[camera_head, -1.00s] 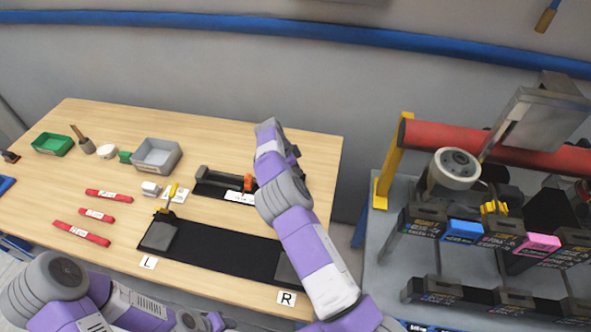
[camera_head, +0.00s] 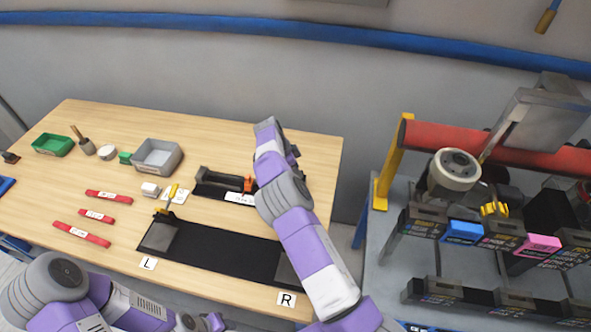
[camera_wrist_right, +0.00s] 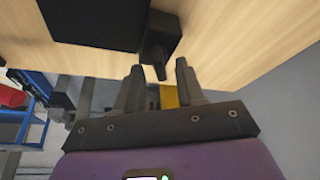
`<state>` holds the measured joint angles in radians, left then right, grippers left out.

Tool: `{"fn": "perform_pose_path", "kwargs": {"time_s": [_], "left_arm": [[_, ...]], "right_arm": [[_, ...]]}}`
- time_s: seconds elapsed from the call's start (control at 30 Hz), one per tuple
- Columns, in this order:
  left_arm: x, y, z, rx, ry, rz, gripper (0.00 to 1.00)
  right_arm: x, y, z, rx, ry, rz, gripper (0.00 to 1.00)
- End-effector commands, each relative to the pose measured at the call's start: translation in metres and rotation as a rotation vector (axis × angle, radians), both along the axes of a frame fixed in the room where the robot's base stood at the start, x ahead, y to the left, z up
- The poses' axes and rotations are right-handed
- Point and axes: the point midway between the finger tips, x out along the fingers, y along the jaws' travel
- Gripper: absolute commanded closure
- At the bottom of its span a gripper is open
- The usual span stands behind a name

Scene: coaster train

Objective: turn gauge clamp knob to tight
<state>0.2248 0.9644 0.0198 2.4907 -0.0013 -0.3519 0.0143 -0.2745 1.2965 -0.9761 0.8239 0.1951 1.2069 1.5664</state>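A dark gauge clamp fixture (camera_head: 218,178) lies on a black pad at the back right of the wooden table. An orange part (camera_head: 249,184), which looks like its knob, is at its right end, close beside my right arm. My right gripper (camera_wrist_right: 159,68) is open and empty in the right wrist view. A dark block with a stubby protruding handle (camera_wrist_right: 156,66) shows just beyond and between its fingertips, apparently not gripped. I cannot tell whether this is the clamp knob. In the head view my right arm hides the fingers.
The wooden table (camera_head: 120,250) also holds a black mat (camera_head: 225,250) with L and R labels, red strips (camera_head: 82,234), a grey bin (camera_head: 157,156) and a green tray (camera_head: 52,145). A grey rack stand with a yellow post (camera_head: 394,165) stands right of the table.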

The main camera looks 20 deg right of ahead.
Motion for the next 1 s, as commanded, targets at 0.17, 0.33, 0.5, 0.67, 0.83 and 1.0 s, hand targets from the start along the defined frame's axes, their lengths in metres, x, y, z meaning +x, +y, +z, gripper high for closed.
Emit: {"fn": "perform_pose_path", "kwargs": {"time_s": [0.17,0.33,0.5,0.67,0.83,1.0], "left_arm": [[0.000,0.000,0.000,0.000,0.000,0.000,0.57],[0.000,0.000,0.001,0.000,0.000,0.000,0.57],[0.000,0.000,0.002,0.000,0.000,0.000,0.57],[0.000,0.000,0.002,0.000,0.000,0.000,0.57],[0.000,0.000,0.002,0.000,0.000,0.000,0.57],[0.000,0.000,0.002,0.000,0.000,0.000,0.57]], "right_arm": [[0.003,0.012,0.028,0.001,-0.007,0.003,0.62],[0.004,0.021,0.052,0.000,-0.005,0.002,0.62],[0.004,0.026,0.063,0.002,-0.002,0.001,0.62],[0.004,0.027,0.064,0.001,-0.002,0.001,0.62],[0.004,0.027,0.064,0.001,-0.002,0.001,0.62],[0.004,0.027,0.064,0.001,-0.002,0.001,0.62]]}}
